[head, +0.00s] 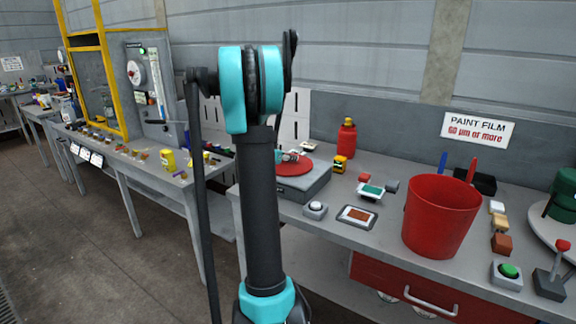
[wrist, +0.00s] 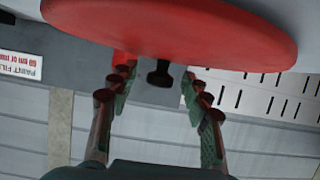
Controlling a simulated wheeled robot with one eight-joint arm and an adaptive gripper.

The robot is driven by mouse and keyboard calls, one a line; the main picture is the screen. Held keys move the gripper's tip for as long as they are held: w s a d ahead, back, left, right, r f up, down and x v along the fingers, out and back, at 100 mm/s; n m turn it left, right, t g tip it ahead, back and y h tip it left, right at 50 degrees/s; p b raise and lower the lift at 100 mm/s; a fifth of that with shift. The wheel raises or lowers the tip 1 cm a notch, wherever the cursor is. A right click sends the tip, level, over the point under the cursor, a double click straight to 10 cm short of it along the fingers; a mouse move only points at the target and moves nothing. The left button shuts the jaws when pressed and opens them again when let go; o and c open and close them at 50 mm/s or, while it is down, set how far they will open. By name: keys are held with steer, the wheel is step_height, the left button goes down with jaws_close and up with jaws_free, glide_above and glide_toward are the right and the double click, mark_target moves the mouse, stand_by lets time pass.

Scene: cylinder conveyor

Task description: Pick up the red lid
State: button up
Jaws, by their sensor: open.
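The red lid (wrist: 180,25) is a wide flat disc with a small black knob (wrist: 159,76), filling the top of the wrist view, which looks upside down. In the head view the red lid (head: 297,168) lies on a grey block (head: 304,187), partly hidden behind my arm. My gripper (wrist: 157,72) is open, its fingers apart on either side of the knob in the picture. I see no contact with the knob. In the head view only a small part of my gripper (head: 288,156) shows, at the lid.
A red bucket (head: 438,218) stands on the bench to the right. A red bottle (head: 346,139) and a small yellow toy (head: 341,163) stand just right of the lid. The wall is behind.

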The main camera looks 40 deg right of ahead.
steer(key=shift+w+d+f, duration=0.15)
steer(key=shift+d, duration=0.3)
steer(key=shift+c, duration=0.6)
jaws_close()
